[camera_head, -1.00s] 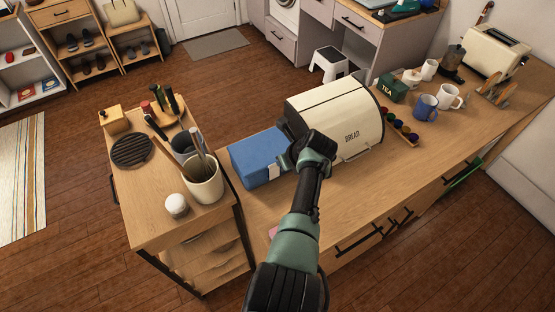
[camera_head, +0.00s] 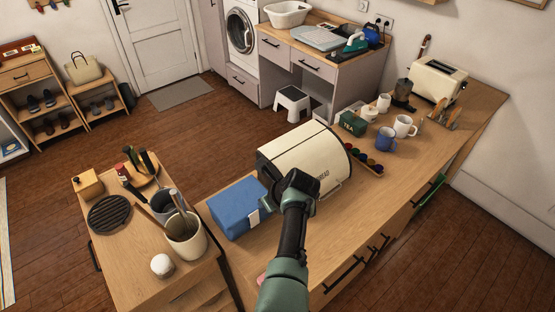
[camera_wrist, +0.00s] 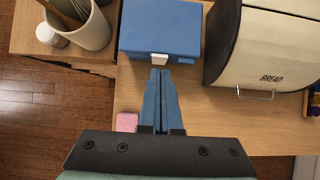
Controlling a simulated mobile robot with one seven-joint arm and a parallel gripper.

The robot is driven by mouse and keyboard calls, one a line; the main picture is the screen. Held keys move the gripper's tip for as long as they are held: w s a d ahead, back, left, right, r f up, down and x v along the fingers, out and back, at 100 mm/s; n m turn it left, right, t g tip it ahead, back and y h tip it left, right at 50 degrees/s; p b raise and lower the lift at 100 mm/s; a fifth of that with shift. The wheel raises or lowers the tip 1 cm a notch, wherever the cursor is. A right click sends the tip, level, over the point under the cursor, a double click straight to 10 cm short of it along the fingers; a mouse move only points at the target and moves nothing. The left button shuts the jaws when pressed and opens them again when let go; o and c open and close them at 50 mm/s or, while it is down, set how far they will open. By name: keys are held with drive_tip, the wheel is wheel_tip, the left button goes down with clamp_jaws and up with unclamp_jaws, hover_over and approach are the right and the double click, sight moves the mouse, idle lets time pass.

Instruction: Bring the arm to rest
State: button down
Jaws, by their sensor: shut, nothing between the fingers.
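My arm reaches up from the bottom of the head view over the wooden counter (camera_head: 345,235). In the head view its end hides the fingers and part of the bread bin's front. In the wrist view my gripper (camera_wrist: 160,72) points at the blue box (camera_wrist: 165,28), its two blue fingers together with nothing between them. The fingertips appear just below the box's pale latch (camera_wrist: 159,59); I cannot tell whether they touch it. The blue box also shows in the head view (camera_head: 237,207), left of my arm's end.
The cream bread bin (camera_head: 300,160) stands beside the blue box. A utensil crock (camera_head: 187,240) and white jar (camera_head: 162,266) stand on the left cart. Mugs (camera_head: 386,139), a tea tin (camera_head: 352,123) and a toaster (camera_head: 438,79) are farther back. A pink item (camera_wrist: 127,122) lies near the counter edge.

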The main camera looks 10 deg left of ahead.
drive_tip(key=w+d+r+n+t+h+b, duration=0.1)
drive_tip(key=w+d+r+n+t+b, duration=0.3)
drive_tip(key=r, duration=0.5)
drive_tip(key=w+d+r+n+t+h+b, duration=0.1)
drive_tip(key=w+d+r+n+t+b, duration=0.3)
drive_tip(key=r, duration=0.5)
wheel_tip(320, 180, up, 10)
drive_tip(key=d+n+t+b, duration=0.2)
drive_tip(key=n+t, duration=0.2)
drive_tip(key=n, duration=0.2)
drive_tip(key=s+d+r+n+t+h+b, duration=0.25)
drive_tip(key=s+r+n+t, duration=0.3)
drive_tip(key=s+r, duration=0.65)
drive_tip(key=s+d+r+n+t+b, duration=0.1)
drive_tip(key=s+r+n+t+b, duration=0.1)
drive_tip(key=s+r, duration=0.3)
drive_tip(key=s+d+r+n+t+b, duration=0.1)
drive_tip(key=s+r+n+t+b, duration=0.1)
drive_tip(key=s, duration=1)
wheel_tip(320, 180, up, 4)
drive_tip(key=shift+f+n+t+h, duration=0.2)
drive_tip(key=shift+n+t+h, duration=0.15)
drive_tip(key=shift+n+t, duration=0.6)
drive_tip(key=shift+d, duration=0.1)
